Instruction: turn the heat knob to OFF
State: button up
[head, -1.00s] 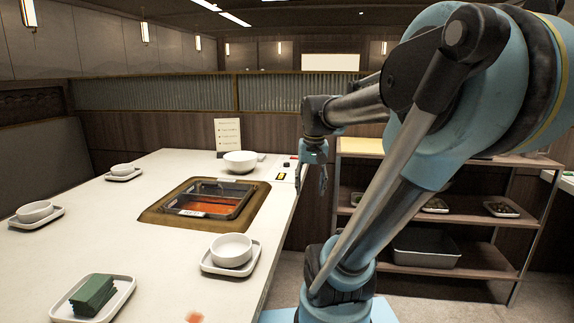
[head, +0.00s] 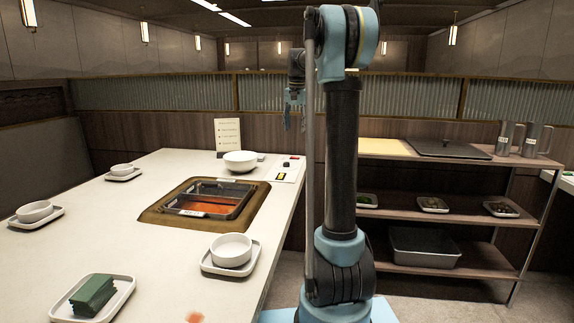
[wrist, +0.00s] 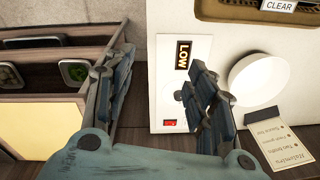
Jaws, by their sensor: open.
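My gripper (head: 288,118) is open and empty, fingers pointing down, high near the table's back right corner in the head view. In the wrist view my gripper (wrist: 165,85) has its two fingers well apart. The heat control strip is on the white table there. A label reading LOW (wrist: 182,55) and a red switch (wrist: 170,123) show beside my right finger. I cannot make out the heat knob in the wrist view; my right finger covers part of the strip. In the head view the strip (head: 285,173) bears small dark parts, too small to tell apart.
A white bowl (head: 240,161) and a menu card (head: 228,134) stand close to the strip. The sauce well (head: 163,213) is set in the table (head: 110,240). A shelf rack (head: 455,213) with a cream board (head: 385,147) stands to the right, across a gap.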

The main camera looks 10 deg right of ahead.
jog(key=w+f+m, duration=0.2)
jog(key=w, duration=1.2)
jog(key=m, duration=0.2)
send_over(287, 163)
notch_tip(287, 163, down, 6)
jog(key=shift+g, duration=0.4)
jog(key=f, duration=1.7)
jog(key=shift+w, duration=0.4)
jog(key=c, duration=1.1)
